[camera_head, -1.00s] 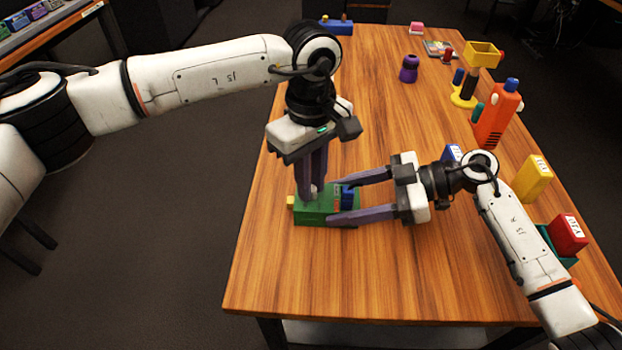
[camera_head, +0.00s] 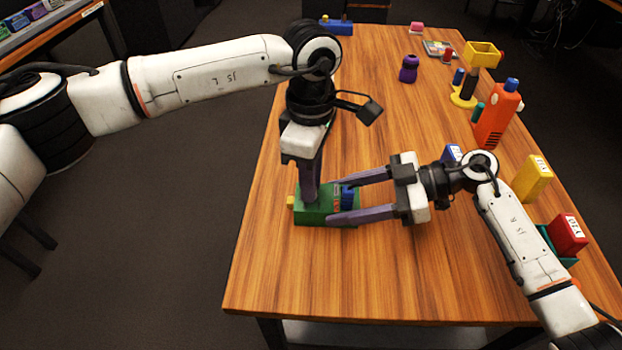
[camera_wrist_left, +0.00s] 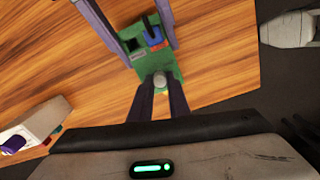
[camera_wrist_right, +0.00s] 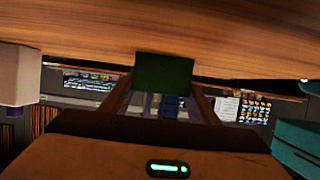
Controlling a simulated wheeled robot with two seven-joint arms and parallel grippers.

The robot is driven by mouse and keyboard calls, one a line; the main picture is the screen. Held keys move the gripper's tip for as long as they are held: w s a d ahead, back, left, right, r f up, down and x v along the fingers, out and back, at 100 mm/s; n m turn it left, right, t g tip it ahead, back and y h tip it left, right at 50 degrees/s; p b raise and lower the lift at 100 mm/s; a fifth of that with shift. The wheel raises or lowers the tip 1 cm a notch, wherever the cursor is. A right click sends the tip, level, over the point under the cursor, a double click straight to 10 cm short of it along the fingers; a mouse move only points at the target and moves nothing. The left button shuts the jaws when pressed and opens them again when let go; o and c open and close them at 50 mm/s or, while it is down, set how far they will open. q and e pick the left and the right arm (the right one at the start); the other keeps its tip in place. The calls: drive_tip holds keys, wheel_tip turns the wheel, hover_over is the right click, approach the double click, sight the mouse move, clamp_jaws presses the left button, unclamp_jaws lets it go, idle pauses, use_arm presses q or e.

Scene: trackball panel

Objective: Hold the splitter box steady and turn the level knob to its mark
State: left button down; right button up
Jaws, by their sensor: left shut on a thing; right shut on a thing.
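The green splitter box (camera_head: 313,212) sits near the table's left edge, with a blue part (camera_head: 347,194) on its top and a yellow piece (camera_head: 290,202) at its left end. My right gripper (camera_head: 341,200) is shut on the box, one finger along each side; the right wrist view shows the green box (camera_wrist_right: 165,72) between its fingers. My left gripper (camera_head: 311,190) points down from above and is shut on the grey level knob (camera_wrist_left: 160,80), seen between its fingers in the left wrist view. The knob is hidden in the head view. I cannot make out a mark.
A purple object (camera_head: 408,70) stands farther back. An orange bottle-like object (camera_head: 497,118), a yellow stand (camera_head: 467,98), a yellow block (camera_head: 534,177) and a red block (camera_head: 568,233) line the right side. The table (camera_head: 380,285) is clear in front of the box.

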use_arm(q)
drive_tip(key=n, duration=0.5)
drive_tip(key=shift+n, duration=0.4)
idle(0.4)
drive_tip(key=c, duration=1.7)
unclamp_jaws()
drive_tip(key=shift+o, duration=0.2)
wheel_tip(320, 180, up, 12)
wheel_tip(320, 180, up, 11)
